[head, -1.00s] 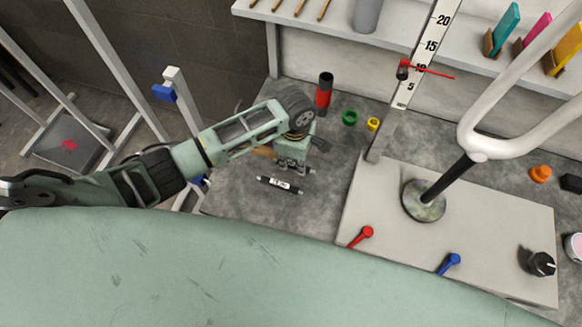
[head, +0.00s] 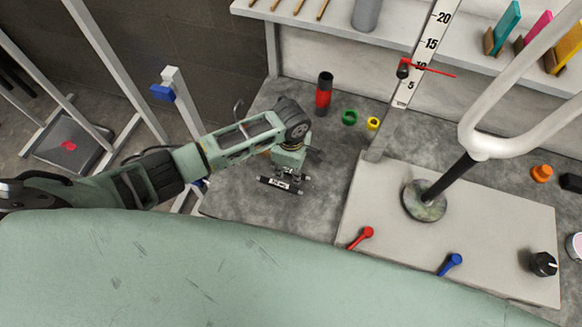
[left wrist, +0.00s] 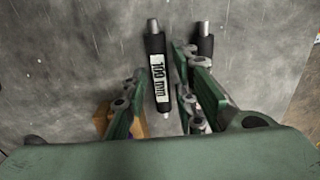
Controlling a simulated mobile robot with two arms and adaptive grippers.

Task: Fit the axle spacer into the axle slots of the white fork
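A black axle spacer with metal ends and a white "100 mm" label (left wrist: 158,75) lies on the grey bench; it also shows in the head view (head: 279,185). My left gripper (left wrist: 165,95) is open around it, one finger on each side, with no clear grip. In the head view the gripper (head: 291,173) is just above the bench. A second dark rod with a metal tip (left wrist: 204,38) lies beyond the right finger, partly hidden by it. The white fork (head: 487,143) stands at the right, its prongs running out of the picture. The slots are not visible. My right gripper is not in view.
The fork's black stem rises from a round base (head: 425,201) on a pale plate (head: 385,230) with red (head: 362,237) and blue (head: 450,264) levers. A red-black bottle (head: 324,94) and green (head: 349,118) and yellow (head: 373,124) rings stand behind my gripper. An upright ruler (head: 428,50) stands near the fork.

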